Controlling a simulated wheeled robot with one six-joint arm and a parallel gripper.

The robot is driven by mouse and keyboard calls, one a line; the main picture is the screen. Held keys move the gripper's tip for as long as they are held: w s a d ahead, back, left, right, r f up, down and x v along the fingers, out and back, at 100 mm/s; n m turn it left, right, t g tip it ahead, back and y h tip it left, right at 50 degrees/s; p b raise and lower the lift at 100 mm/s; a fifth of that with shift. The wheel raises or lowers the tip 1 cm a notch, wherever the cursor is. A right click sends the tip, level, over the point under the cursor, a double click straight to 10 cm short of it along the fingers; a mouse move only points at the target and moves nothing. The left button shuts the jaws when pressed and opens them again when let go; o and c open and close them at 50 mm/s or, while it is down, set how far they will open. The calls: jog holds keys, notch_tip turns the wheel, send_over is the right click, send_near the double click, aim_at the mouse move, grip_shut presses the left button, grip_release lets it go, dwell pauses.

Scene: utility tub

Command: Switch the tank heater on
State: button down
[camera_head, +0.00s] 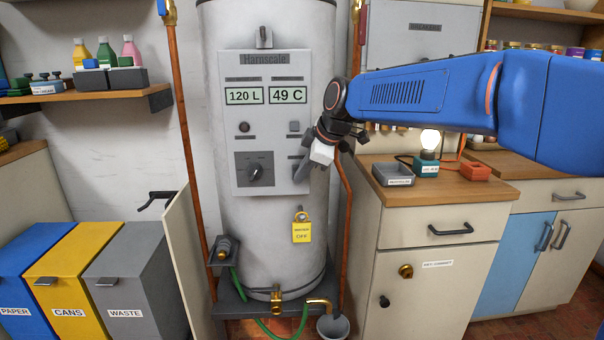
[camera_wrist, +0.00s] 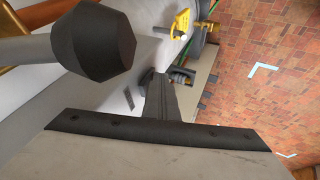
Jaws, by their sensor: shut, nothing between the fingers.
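The tank heater (camera_head: 272,220) is a tall light-grey cylinder in the middle of the head view. Its front panel (camera_head: 240,110) has displays reading 120 L and 49 C, a round dark indicator or button (camera_head: 244,127) and a dial (camera_head: 255,173) at lower left. My gripper (camera_head: 302,172) is shut and empty at the panel's lower right edge, covering part of the controls there; contact is unclear. Its dark fingers (camera_wrist: 156,82) show in the wrist view, beside a large dark faceted knob (camera_wrist: 95,45) on a grey shaft.
Copper pipes (camera_head: 180,130) run beside the tank. Coloured bins (camera_head: 135,265) stand at left. Brick floor (camera_wrist: 270,60) shows below in the wrist view.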

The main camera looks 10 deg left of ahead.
jog(key=shift+r, duration=0.15)
jog(key=shift+r, duration=0.75)
